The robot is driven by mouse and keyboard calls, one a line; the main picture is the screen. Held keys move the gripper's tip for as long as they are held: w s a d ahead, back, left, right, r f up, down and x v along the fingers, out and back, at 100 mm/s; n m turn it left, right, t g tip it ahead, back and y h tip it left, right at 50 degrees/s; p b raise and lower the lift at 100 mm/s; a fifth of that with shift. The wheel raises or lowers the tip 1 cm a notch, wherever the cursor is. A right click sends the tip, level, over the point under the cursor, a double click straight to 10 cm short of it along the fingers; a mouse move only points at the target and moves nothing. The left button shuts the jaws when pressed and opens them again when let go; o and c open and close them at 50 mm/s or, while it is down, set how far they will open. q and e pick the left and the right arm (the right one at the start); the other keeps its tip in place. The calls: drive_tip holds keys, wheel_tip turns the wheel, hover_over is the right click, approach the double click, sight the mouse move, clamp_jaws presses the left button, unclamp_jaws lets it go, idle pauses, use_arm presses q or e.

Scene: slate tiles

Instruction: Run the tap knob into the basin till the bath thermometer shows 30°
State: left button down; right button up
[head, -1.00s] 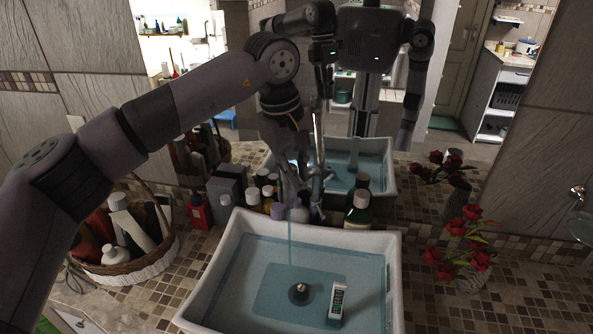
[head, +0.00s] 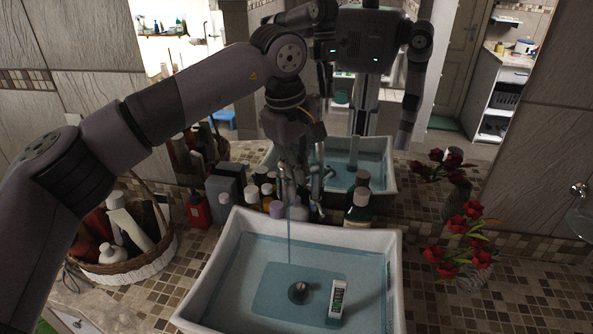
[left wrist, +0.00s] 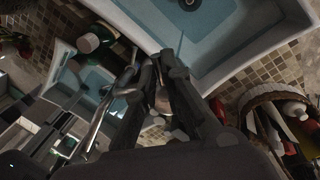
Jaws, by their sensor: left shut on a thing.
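My left gripper (head: 290,190) is behind the white basin (head: 214,273), at its back rim, and hides most of the tap. In the left wrist view the fingers (left wrist: 163,80) are closed on the tap knob (left wrist: 162,101), which shows as a small metallic piece between them. A thin stream of water (head: 290,240) falls into the basin, which holds bluish water. The bath thermometer (head: 337,299), a white piece with a green display, lies in the basin right of the drain (head: 298,292). Its reading is too small to make out. My right gripper is not directly in view.
Bottles (head: 358,207) stand close behind the basin, on both sides of the gripper. A wicker basket (head: 140,264) of toiletries and a red bottle (head: 199,210) are left. Red flowers (head: 472,240) stand right. A mirror behind reflects me. The tiled counter (head: 535,300) at the right front is clear.

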use_arm(q)
drive_tip(key=shift+w+d+n+t+y+b, duration=0.1)
drive_tip(key=shift+w+d+n+y+b, duration=0.15)
drive_tip(key=shift+n, duration=0.9)
drive_tip(key=shift+w+d+n+t+y+b, duration=0.15)
drive_tip(key=shift+w+d+n+b, duration=0.2)
drive_tip(key=shift+n, duration=0.75)
drive_tip(key=shift+w+d+n+t+y+b, duration=0.1)
drive_tip(key=shift+w+d+n+y, duration=0.2)
drive_tip(key=shift+n, duration=0.85)
drive_tip(key=shift+w+a, duration=0.1)
drive_tip(key=shift+a, duration=0.05)
drive_tip(key=c, duration=1.7)
unclamp_jaws()
drive_tip(key=v, duration=1.2)
drive_tip(key=shift+a, duration=0.1)
